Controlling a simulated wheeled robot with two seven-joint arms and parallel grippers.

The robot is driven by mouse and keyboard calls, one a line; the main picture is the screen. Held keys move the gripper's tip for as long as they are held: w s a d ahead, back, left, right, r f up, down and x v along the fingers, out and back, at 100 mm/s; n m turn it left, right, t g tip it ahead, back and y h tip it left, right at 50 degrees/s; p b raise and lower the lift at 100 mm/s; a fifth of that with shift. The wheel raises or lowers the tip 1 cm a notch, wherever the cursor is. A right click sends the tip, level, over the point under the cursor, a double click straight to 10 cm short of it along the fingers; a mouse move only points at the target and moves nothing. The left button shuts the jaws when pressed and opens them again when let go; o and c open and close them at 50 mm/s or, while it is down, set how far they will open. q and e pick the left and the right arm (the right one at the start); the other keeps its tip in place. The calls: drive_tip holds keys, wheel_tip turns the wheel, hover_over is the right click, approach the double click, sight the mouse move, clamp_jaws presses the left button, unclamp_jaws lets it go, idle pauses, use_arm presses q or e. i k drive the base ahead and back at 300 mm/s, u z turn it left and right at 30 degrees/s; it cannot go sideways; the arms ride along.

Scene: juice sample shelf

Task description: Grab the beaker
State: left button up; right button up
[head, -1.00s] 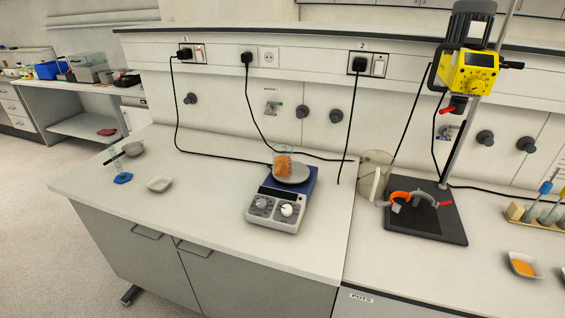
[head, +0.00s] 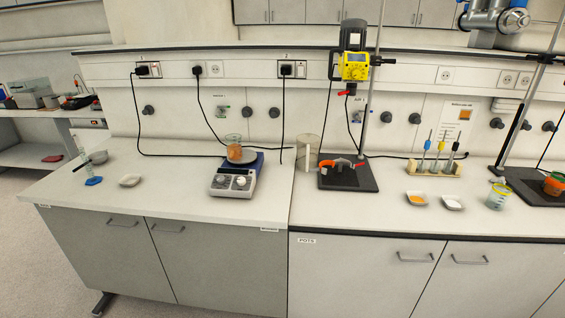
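A clear glass beaker (head: 234,149) with orange contents stands upright on the round plate of a blue and white hotplate stirrer (head: 236,177), left of the picture's middle. Another beaker-like clear container (head: 497,196) with a greenish-yellow tint stands on the right bench. An orange vessel (head: 554,184) sits on a dark stand base at the far right edge. Neither of my grippers shows in the head view.
A yellow overhead stirrer (head: 354,66) hangs on a stand with a dark base (head: 347,175). White dishes (head: 416,198) and a rack (head: 434,168) lie right. Black cables run behind the hotplate. The front bench edge is clear.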

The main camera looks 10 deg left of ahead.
sight(234, 147)
drive_tip(key=k, duration=0.3)
drive_tip(key=z, duration=1.1)
drive_tip(key=i, duration=0.9)
drive_tip(key=u, duration=0.5)
drive_tip(key=i, duration=0.9)
drive_tip(key=u, duration=0.85)
